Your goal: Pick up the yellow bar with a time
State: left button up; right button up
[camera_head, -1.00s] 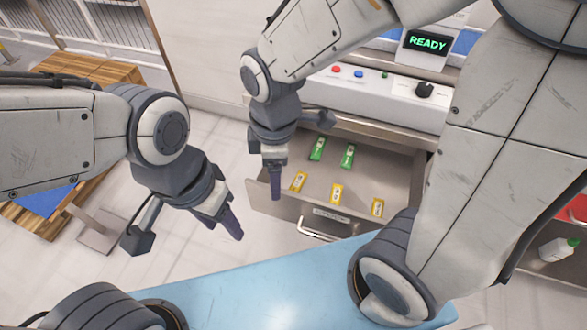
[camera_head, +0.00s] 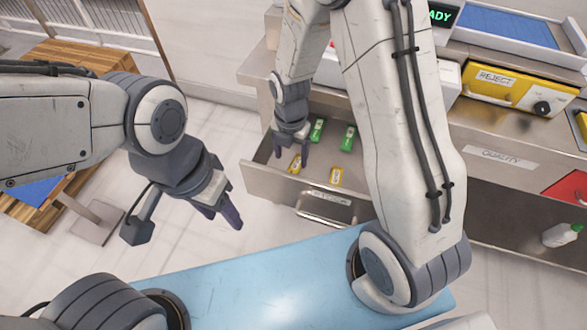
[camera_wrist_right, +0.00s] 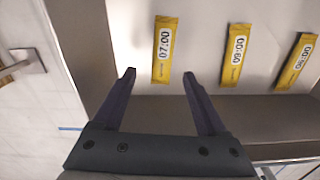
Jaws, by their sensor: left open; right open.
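Three yellow bars with printed times lie in the open drawer (camera_head: 262,182). In the right wrist view the left bar reads 07:00 (camera_wrist_right: 165,48); the middle bar (camera_wrist_right: 235,54) looks like 00:60, or 09:00 upside down; the right bar's (camera_wrist_right: 295,61) time is hard to read. The head view shows the left bar (camera_head: 295,165) and middle bar (camera_head: 336,176); my right arm hides the third. My right gripper (camera_wrist_right: 159,75) is open and empty above the drawer, with the 07:00 bar's near end between its fingertips in view. My left gripper (camera_head: 225,220) is open and empty, left of the drawer.
Two green bars (camera_head: 348,138) (camera_head: 317,131) lie further back in the drawer. A handle (camera_head: 322,213) is on its front. A yellow REJECT box (camera_head: 500,84) and a white bottle (camera_head: 562,234) are at the right. A blue surface (camera_head: 240,285) is in the foreground.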

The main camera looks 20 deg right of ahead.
aim_at(292, 171)
jog(key=f, duration=0.5)
jog(key=shift+s+d+f, duration=0.1)
jog(key=shift+s+f, duration=0.1)
grip_shut()
